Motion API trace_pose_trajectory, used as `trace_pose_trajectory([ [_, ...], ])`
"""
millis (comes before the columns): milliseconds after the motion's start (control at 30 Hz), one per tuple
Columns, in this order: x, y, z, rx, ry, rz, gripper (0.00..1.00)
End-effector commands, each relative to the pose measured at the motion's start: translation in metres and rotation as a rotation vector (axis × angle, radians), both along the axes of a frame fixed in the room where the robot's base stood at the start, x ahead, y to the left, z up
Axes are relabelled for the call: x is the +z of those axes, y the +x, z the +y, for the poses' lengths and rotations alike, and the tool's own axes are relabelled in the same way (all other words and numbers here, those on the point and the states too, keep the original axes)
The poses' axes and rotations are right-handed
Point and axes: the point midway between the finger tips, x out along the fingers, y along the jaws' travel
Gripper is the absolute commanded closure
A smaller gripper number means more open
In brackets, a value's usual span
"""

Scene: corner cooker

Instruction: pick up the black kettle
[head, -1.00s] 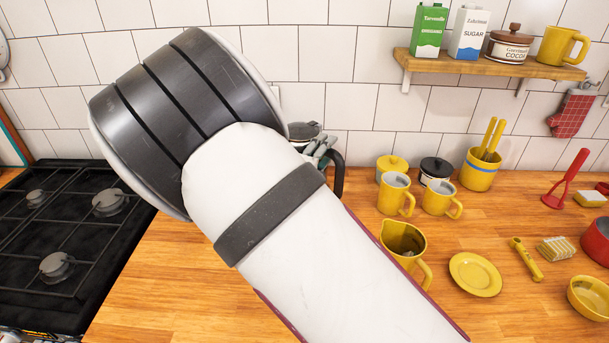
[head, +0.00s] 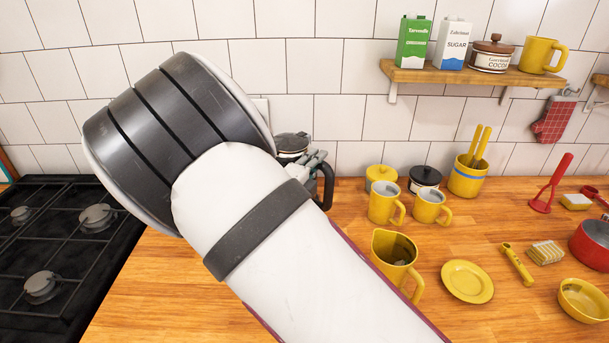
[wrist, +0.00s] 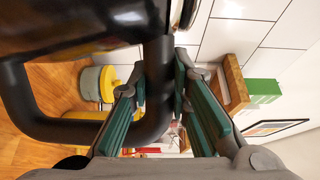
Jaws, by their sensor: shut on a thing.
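The black kettle stands behind my arm in the head view; its lid (head: 292,143) and black handle (head: 327,186) show, and most of its body is hidden. In the wrist view the dark, glossy kettle body (wrist: 70,22) fills the top left, and its thick black handle (wrist: 158,85) loops down between my fingers. My gripper (wrist: 161,82) is shut on the handle, with one green-padded finger on each side. In the head view only a little of my gripper (head: 315,162) shows past my arm. I cannot tell whether the kettle's base touches the counter.
Yellow mugs (head: 384,204), a yellow jar (head: 381,179) and a yellow jug (head: 394,250) stand right of the kettle on the wooden counter (head: 140,300). A black gas hob (head: 60,260) is at left. A wooden shelf (head: 480,77) hangs at the upper right.

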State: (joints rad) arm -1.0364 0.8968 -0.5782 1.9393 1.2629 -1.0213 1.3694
Motion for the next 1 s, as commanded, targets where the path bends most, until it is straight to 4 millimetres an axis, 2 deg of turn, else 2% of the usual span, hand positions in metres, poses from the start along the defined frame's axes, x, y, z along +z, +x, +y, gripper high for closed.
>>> trace_pose_trajectory([
  [367, 0.013, 0.001, 0.0, -0.002, 0.003, -0.009, 1.0],
  [700, 0.04, 0.001, -0.001, -0.002, 0.005, -0.009, 1.0],
  [1000, 0.041, -0.034, 0.004, -0.001, 0.003, -0.006, 1.0],
])
